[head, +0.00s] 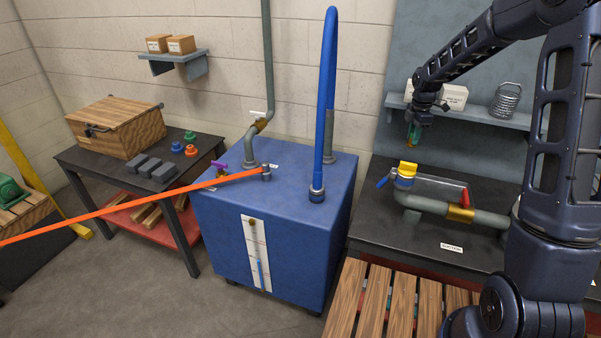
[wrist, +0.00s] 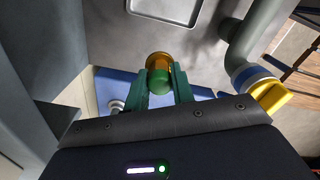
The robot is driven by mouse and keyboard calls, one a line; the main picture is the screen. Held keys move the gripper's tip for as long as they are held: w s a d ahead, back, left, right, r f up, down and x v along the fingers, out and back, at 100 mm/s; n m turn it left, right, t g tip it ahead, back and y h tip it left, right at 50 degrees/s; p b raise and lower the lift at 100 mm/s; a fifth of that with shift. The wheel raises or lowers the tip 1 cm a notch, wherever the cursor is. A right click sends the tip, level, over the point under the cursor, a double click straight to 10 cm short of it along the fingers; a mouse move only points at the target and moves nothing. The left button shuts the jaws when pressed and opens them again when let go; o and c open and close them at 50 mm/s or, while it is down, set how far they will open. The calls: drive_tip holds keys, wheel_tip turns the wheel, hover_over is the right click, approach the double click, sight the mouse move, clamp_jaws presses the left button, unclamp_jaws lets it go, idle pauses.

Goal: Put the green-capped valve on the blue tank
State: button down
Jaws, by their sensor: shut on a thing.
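The blue tank (head: 219,232) stands in the middle of the head view, with a sight gauge on its front. On its top are a grey pipe, a purple-handled fitting (head: 219,166), a small metal fitting (head: 266,172) with an orange hose, and a tall blue hose (head: 327,90). My gripper (head: 413,128) is in the air right of the tank, above the dark bench. It is shut on the green-capped valve; in the wrist view its rounded green cap (wrist: 159,80) and brass-coloured part show between the fingers (wrist: 160,92).
A pipe with a yellow part (head: 405,170) and red handle (head: 465,198) lies on the bench below my gripper. A shelf (head: 480,114) with a box and a coil is behind. A left table (head: 75,158) holds a wooden chest, grey blocks and coloured caps.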

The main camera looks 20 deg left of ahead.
drive_tip(key=s+a+n, duration=0.2)
drive_tip(key=s+a, duration=0.2)
drive_tip(key=a, duration=1)
drive_tip(key=s+a+n, duration=0.3)
drive_tip(key=s+a, duration=0.1)
drive_tip(key=a, duration=0.9)
drive_tip(key=s+a+f+n, duration=0.3)
drive_tip(key=s+a, duration=1.2)
drive_tip(key=a, duration=0.5)
wheel_tip(320, 180, down, 19)
drive_tip(key=shift+d+r, duration=0.1)
drive_tip(key=shift+d, duration=0.05)
drive_tip(key=c, duration=1.2)
unclamp_jaws()
wheel_tip(320, 180, up, 12)
drive_tip(key=shift+r, duration=0.1)
